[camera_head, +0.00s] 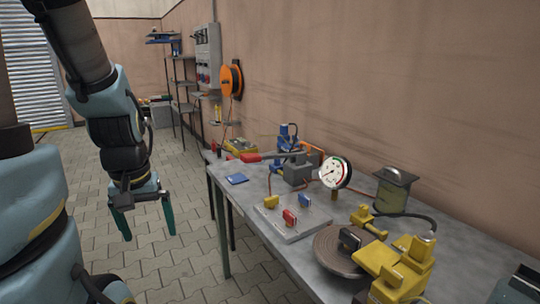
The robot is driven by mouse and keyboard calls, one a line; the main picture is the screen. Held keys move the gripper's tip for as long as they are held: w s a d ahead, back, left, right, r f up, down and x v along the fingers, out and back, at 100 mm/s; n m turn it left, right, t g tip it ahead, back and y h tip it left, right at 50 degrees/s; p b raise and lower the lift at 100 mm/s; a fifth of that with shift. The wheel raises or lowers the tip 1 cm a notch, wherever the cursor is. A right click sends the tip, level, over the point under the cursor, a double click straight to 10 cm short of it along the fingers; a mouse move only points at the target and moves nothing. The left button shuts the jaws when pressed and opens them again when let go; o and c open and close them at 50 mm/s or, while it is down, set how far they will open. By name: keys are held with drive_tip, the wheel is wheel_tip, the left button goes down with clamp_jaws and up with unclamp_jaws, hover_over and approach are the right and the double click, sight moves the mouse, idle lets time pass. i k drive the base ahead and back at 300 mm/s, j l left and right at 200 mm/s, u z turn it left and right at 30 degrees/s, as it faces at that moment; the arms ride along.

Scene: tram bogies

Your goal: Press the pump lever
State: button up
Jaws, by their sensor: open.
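The pump lever (252,157), with a red grip, sticks out to the left from a grey block-shaped pump (297,172) on the workbench. The lever looks roughly level, and its red end reaches near the bench's left edge. A round pressure gauge (335,173) with a white face stands just right of the pump. My gripper (149,237) hangs left of the bench over the paved floor, fingers pointing down. Its two green fingers are spread apart with nothing between them. It is well clear of the lever.
The grey workbench (238,198) holds a plate (292,224) with red, blue and yellow parts, a brown disc (345,252), a yellow clamp-like part (396,266), a canister (394,190) and a blue device (287,146). Paved floor (185,262) between my gripper and the bench is free.

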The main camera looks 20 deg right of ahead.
sight(245, 158)
drive_tip(key=z, duration=1.15)
drive_tip(key=i+l, duration=0.15)
drive_tip(key=i, duration=0.15)
drive_tip(key=i+l, duration=0.15)
drive_tip(key=i+u, duration=0.1)
drive_tip(key=u, duration=1.65)
